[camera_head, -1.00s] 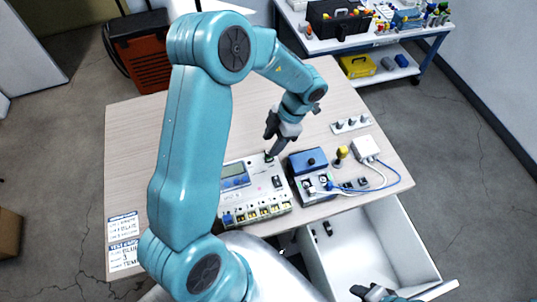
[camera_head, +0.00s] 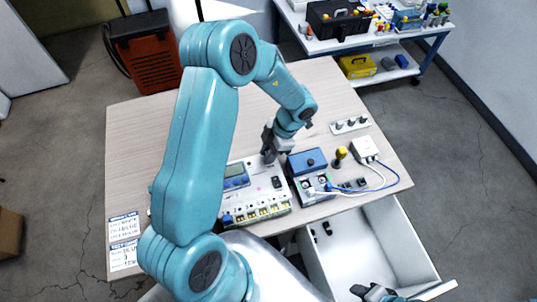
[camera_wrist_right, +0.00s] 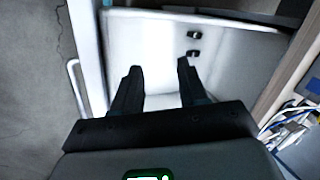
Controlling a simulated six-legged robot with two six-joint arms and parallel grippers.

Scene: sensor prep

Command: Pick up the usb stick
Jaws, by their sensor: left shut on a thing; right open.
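Two small dark objects lie in the open white drawer (camera_head: 385,245). One small dark object (camera_head: 314,232) is left of the other small dark object (camera_head: 328,228). They also show in the right wrist view as one dark piece (camera_wrist_right: 194,34) and another (camera_wrist_right: 193,53). Either could be the usb stick; I cannot tell which. My right gripper (camera_wrist_right: 158,68) is open and empty, above the drawer, with both pieces beyond its fingertips. My left gripper (camera_head: 269,155) is shut on a small dark knob at the top edge of the grey tester (camera_head: 238,182); its fingers mostly hide the knob.
A blue box (camera_head: 307,160), a yellow-topped part (camera_head: 341,153), a white box (camera_head: 364,149) with cables and a strip of sockets (camera_head: 350,125) stand on the wooden table (camera_head: 150,130). The table's far left is clear. Drawer walls surround the small dark pieces.

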